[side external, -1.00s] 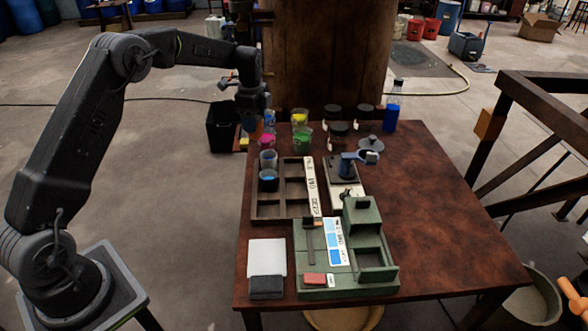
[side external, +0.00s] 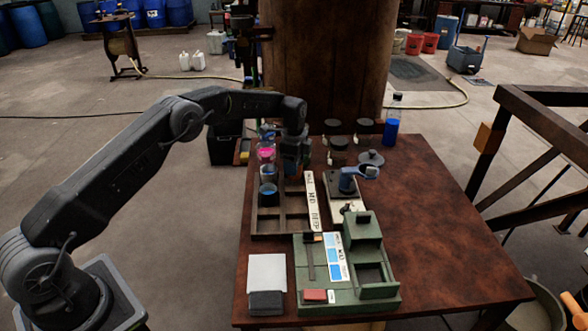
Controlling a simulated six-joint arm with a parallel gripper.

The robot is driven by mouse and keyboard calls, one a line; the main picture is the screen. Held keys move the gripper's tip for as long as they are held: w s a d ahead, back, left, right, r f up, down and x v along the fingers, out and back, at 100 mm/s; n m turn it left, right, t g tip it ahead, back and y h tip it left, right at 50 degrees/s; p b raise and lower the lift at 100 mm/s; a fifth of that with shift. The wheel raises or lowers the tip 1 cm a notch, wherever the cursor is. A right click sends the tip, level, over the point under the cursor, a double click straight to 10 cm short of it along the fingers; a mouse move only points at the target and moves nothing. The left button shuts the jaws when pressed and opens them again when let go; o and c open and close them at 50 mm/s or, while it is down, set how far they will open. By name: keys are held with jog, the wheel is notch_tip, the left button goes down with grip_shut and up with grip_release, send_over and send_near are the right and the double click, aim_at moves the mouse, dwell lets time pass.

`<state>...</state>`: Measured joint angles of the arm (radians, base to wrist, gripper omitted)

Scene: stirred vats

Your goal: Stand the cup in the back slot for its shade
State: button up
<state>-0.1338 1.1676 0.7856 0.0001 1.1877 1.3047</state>
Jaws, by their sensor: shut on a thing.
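My gripper (side external: 293,160) points down over the back right part of the dark wooden rack (side external: 262,226). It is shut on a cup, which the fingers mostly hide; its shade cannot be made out. The rack has two columns of slots, with a white strip (side external: 313,201) marked with shade names along its right side. Two clear cups with blue liquid stand in the left column, one at the back (side external: 268,172) and one in front of it (side external: 268,195). I cannot tell whether the held cup touches the rack.
Dark-lidded jars (side external: 338,143) and a blue bottle (side external: 391,128) stand at the back. A green station (side external: 362,228) with a blue shade chart is in front. The table's right side is clear.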

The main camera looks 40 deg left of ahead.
jog(key=shift+f, duration=1.05)
jog(key=shift+f, duration=0.15)
jog(key=o, duration=1)
